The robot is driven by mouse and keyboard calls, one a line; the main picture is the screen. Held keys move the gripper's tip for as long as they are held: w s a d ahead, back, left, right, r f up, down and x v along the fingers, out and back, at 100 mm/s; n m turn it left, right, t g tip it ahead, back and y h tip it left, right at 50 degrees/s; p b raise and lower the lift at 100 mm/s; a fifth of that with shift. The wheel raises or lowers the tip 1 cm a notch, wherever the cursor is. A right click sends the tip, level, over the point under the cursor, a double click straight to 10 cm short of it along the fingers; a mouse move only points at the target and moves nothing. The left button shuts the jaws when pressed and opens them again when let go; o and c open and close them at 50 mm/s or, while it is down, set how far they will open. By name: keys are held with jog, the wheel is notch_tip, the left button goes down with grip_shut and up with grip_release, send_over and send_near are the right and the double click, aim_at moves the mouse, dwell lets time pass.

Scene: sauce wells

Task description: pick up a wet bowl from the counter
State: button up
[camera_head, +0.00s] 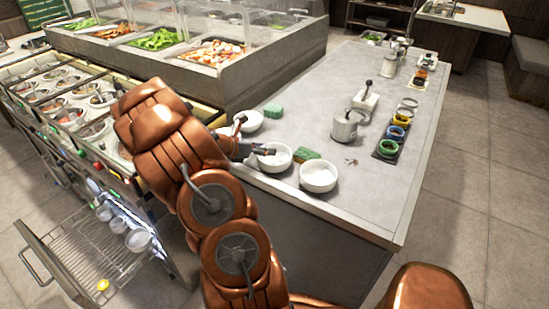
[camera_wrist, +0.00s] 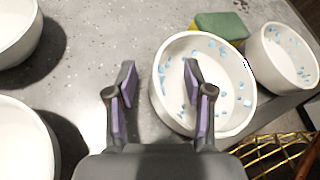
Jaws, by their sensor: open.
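A white bowl with blue drops inside (camera_wrist: 172,112) sits on the grey counter, in the middle of the wrist view; it also shows in the head view (camera_head: 273,163). My gripper (camera_wrist: 157,80) is open and empty at this bowl. Its left rim lies between my fingers: the right finger is over the inside, the left finger outside over the counter (camera_head: 300,115). In the head view my gripper (camera_head: 254,138) partly covers the bowl. A second white bowl with blue drops (camera_wrist: 268,62) stands to the right, also in the head view (camera_head: 318,178).
Two white bowls without visible drops (camera_wrist: 15,40) (camera_wrist: 22,145) stand at the left of the wrist view. A green and yellow sponge (camera_wrist: 222,25) lies behind the wet bowls.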

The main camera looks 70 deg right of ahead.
jog(key=shift+s+d+f, duration=0.15)
jog(key=shift+s+d, duration=0.05)
jog(key=shift+d, duration=0.05)
grip_shut()
dwell(0.3)
